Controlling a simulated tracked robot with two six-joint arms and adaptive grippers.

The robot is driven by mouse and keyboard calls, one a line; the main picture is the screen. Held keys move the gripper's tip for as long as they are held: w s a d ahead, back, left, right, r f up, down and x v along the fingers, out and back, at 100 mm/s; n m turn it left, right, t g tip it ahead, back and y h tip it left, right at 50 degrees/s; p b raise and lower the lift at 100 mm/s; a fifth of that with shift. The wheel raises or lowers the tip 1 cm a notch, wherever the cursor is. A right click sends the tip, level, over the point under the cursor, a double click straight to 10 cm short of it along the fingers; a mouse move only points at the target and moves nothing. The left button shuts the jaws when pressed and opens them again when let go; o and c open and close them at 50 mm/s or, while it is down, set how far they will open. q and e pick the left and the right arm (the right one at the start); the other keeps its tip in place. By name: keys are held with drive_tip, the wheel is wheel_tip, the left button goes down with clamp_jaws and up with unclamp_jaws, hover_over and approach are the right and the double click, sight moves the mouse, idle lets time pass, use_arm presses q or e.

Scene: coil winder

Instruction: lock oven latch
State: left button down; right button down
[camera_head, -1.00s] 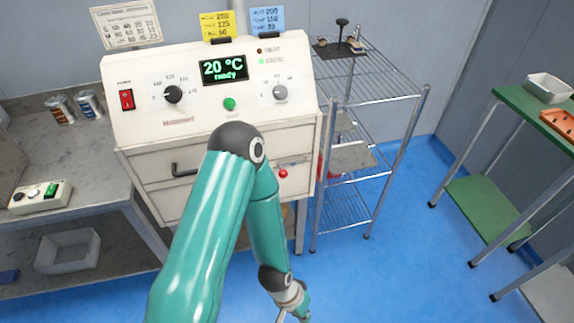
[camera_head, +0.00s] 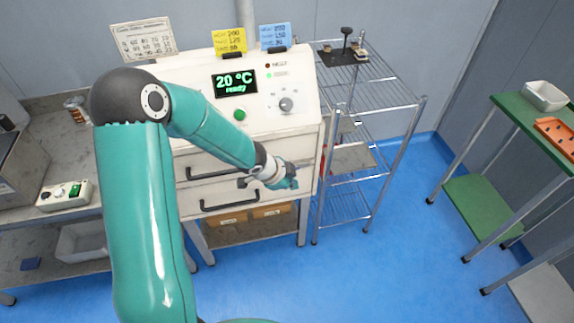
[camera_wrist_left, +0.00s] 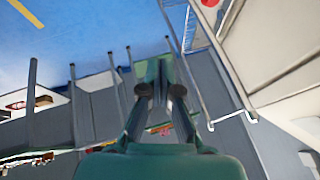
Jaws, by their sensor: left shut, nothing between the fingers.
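The oven is a cream cabinet (camera_head: 300,80) with a sloped panel; its display (camera_head: 235,82) reads 20 °C ready. Below are two front panels with dark bar handles (camera_head: 230,203). My left gripper (camera_head: 291,184) is shut and empty at the right side of the oven front, over the spot of the latch's red knob, which it hides in the head view. In the left wrist view a red round knob (camera_wrist_left: 210,3) shows at the top edge, apart from the closed fingers (camera_wrist_left: 160,80). I cannot tell the latch's position. My right gripper is not in view.
A wire rack (camera_head: 375,85) stands close to the oven's right. A green-topped table (camera_head: 515,110) is at far right. A grey bench (camera_head: 50,115) with a small control box (camera_head: 65,195) is at left. Blue floor (camera_head: 370,280) in front is clear.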

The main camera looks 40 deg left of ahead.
use_arm(q)
drive_tip(key=shift+m+t+y, duration=0.3)
drive_tip(key=shift+m+y, duration=0.3)
drive_tip(key=a+r, duration=0.2)
drive_tip(key=w+a+r, duration=0.1)
drive_tip(key=a+r, duration=0.1)
drive_tip(key=shift+w, duration=0.2)
drive_tip(key=shift+f, duration=0.15)
drive_tip(key=s+a+f+b+x, duration=0.1)
drive_tip(key=b+x, duration=0.4)
drive_tip(key=x, duration=0.7)
drive_tip(key=shift+a+f, duration=0.25)
drive_tip(key=shift+a, duration=0.35)
drive_tip(key=shift+w, duration=0.15)
